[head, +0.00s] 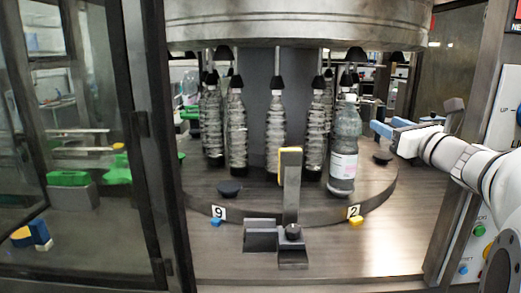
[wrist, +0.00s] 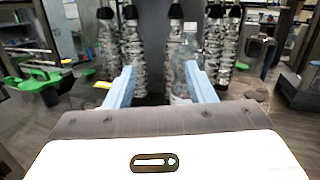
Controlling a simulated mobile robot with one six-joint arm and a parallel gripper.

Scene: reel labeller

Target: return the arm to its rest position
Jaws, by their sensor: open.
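My gripper (head: 388,127) is at the right in the head view, at the end of my white arm (head: 465,160). Its two pale blue fingers point left toward the labelled bottle (head: 343,150), with a small gap between them and it. In the wrist view the fingers of my gripper (wrist: 160,68) are spread apart with nothing held. The labelled bottle (wrist: 182,70) shows beyond them, nearer the right finger, which hides part of it. The bottle stands upright on the round turntable (head: 265,205), near the yellow marker numbered 2 (head: 355,215).
Several clear bottles (head: 237,125) stand around the central column under the metal drum (head: 300,22). A post with a yellow-edged pad (head: 290,170) rises at the turntable's front. A dark door frame (head: 150,130) stands left, a control panel (head: 480,240) right.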

